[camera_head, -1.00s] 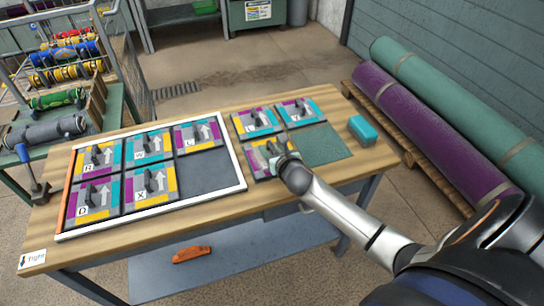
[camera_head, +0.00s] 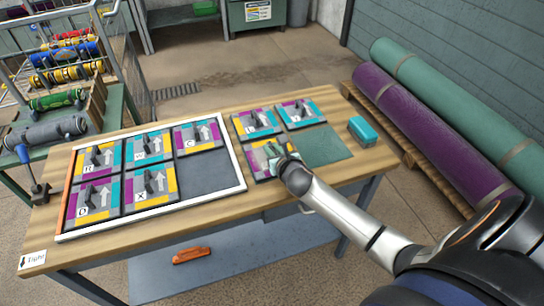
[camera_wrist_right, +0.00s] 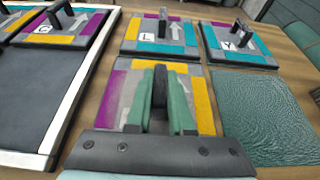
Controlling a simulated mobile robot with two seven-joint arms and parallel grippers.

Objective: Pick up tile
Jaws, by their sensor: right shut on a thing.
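My right gripper (camera_head: 278,160) is over the front-left tile (camera_head: 256,164) of the loose group, right of the white-edged tray (camera_head: 243,178). In the right wrist view, its green fingers (camera_wrist_right: 161,110) are shut on the dark upright handle (camera_wrist_right: 160,85) of this tile (camera_wrist_right: 118,97). My left gripper is out of view.
The tray holds several handled tiles and has an empty dark cell (camera_head: 208,173) at its front right. A green textured square (camera_head: 325,146) lies right of the held tile, with a teal block (camera_head: 362,130) beyond. Rolled rugs (camera_head: 430,130) lie right of the table.

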